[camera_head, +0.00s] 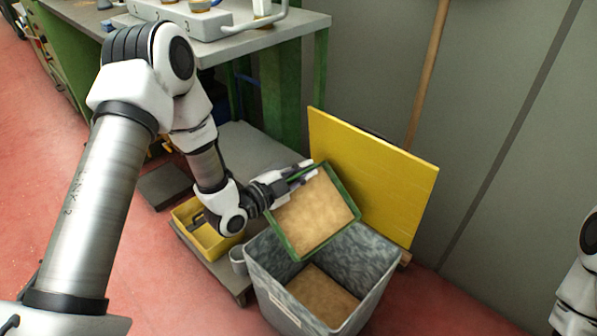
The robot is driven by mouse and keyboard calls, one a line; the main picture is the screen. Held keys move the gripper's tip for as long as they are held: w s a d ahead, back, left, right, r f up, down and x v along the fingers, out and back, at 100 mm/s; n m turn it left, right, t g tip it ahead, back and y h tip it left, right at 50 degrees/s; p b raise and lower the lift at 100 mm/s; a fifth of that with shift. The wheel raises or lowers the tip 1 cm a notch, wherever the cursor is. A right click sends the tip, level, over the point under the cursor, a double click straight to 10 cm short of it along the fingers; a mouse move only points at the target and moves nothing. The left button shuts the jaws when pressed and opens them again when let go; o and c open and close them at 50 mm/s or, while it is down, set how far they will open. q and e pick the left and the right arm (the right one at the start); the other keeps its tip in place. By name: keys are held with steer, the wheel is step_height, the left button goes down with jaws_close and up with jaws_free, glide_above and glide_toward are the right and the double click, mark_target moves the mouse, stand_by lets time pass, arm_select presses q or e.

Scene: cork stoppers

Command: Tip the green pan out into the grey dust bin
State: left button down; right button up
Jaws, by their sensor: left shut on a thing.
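The green pan (348,193) is a shallow square tray with a green rim and a tan, cork-coloured inside. It is tilted steeply, its inside facing me, above the back left part of the grey dust bin (269,262). My left gripper (300,176) is shut on the pan's upper left rim. The bin is open at the top, and a tan layer (318,292) shows at its bottom. I cannot tell whether the tan on the pan is loose dust or its floor. Part of my right arm shows at the right edge; its gripper is out of view.
A yellow board (385,170) leans behind the bin against the grey wall, with a wooden pole (427,75) beside it. A yellow box (200,236) stands left of the bin. A green workbench (285,92) stands behind. Red floor is clear at front left.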

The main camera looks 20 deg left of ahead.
arm_select(q)
steer(key=s+d+r+m+b, duration=0.3)
steer(key=s+d+m, duration=0.2)
steer(key=d+m, duration=0.3)
steer(key=shift+d+r+m+t, duration=0.15)
steer(key=shift+d+m+t, duration=0.25)
steer(key=shift+d, duration=0.6)
stand_by(0.6)
